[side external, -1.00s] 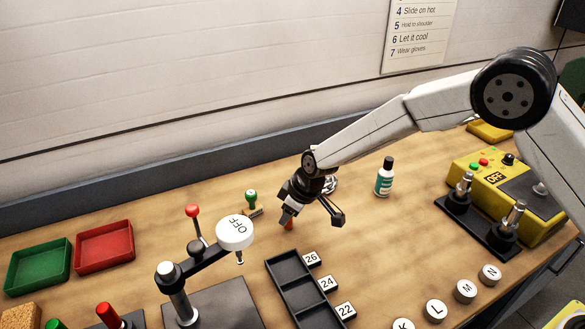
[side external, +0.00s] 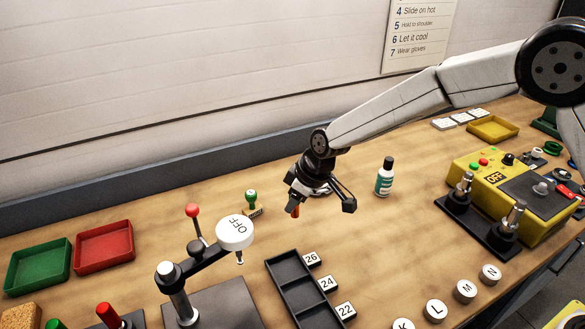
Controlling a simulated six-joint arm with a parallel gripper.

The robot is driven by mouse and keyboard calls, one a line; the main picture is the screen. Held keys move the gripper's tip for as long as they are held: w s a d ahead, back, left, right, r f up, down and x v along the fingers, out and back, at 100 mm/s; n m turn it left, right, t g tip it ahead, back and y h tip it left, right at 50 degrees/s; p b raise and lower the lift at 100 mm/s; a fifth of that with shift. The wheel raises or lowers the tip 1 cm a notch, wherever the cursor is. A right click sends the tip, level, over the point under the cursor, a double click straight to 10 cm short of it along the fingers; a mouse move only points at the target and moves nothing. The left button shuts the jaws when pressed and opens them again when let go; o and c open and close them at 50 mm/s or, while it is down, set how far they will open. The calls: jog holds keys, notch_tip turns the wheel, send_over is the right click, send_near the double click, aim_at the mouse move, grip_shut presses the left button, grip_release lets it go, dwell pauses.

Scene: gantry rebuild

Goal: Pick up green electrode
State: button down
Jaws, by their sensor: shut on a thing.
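My gripper (side external: 293,208) is above the middle of the wooden bench, behind the dark tray, shut on a small orange-red piece (side external: 295,211). Only a small part of the piece shows beneath the dark fingers, so its full shape is hidden. A green-topped rod (side external: 55,324) is at the lower left, cut off by the frame's bottom edge, beside a red-topped rod (side external: 108,315). I cannot tell whether this green rod is the green electrode. My gripper is far to the right of it. A green-handled stamp (side external: 251,200) stands on the bench left of my gripper.
A dark sectioned tray (side external: 294,285) with numbered tags lies in front of my gripper. A green-labelled bottle (side external: 385,177) is to the right. Red (side external: 105,247) and green (side external: 38,265) trays are at left.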

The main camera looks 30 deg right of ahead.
jog(key=s+d+r, duration=0.4)
jog(key=s+r, duration=0.3)
jog(key=s, duration=0.4)
jog(key=shift+r, duration=0.25)
jog(key=shift+s, duration=0.1)
jog(key=shift+a, duration=0.1)
dwell(0.4)
